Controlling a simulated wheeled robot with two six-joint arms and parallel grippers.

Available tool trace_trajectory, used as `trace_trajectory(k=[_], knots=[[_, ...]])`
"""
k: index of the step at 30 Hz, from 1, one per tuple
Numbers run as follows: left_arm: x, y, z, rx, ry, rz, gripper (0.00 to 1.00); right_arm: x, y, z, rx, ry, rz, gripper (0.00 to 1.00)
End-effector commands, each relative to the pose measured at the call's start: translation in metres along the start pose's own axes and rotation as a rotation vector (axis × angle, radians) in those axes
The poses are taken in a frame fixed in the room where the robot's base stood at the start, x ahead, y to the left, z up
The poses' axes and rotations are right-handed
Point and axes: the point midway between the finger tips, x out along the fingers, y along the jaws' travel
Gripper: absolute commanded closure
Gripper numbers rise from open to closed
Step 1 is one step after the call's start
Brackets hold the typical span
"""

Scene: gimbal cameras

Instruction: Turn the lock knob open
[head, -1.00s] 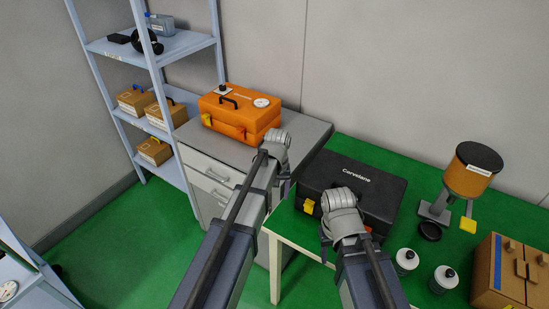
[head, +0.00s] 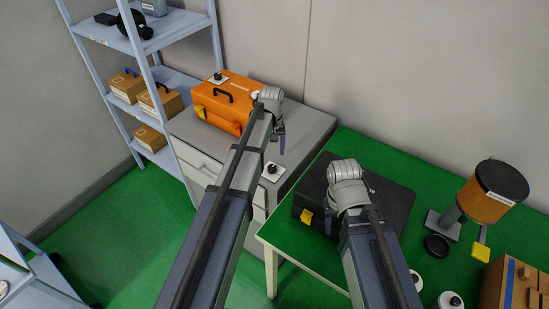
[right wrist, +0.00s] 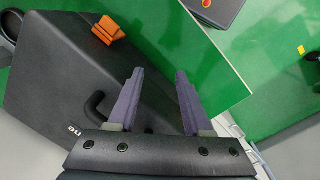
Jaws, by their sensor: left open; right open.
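I cannot tell which is the lock knob, or how either is turned. My left gripper (head: 281,140) is open and empty, pointing down over the cabinet, right of the orange case. My right gripper (right wrist: 157,95) is open and empty above the black case (right wrist: 45,85); its fingers are mostly hidden in the head view.
The black case (head: 385,200) with a yellow latch (head: 306,216) lies on the green table (head: 345,150). An orange-brown canister (head: 492,195), a black lid (head: 437,246) and a wooden box (head: 515,285) stand to the right. Shelves (head: 170,75) stand left of the cabinet.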

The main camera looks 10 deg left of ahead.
Motion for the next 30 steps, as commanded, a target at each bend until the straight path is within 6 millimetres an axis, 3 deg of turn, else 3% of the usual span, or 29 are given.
trace_trajectory(k=[11,24,30], knots=[[0.011,0.0,0.0,0.001,0.0,0.0,0.26,0.011,-0.001,0.0,0.0,0.0,0.0,0.5],[0.064,0.0,0.0,0.001,0.0,0.0,0.26,0.064,-0.006,-0.004,0.0,0.0,0.0,0.5],[0.078,0.0,0.0,0.001,0.0,0.0,0.26,0.078,-0.007,-0.004,0.0,0.0,0.0,0.5]])
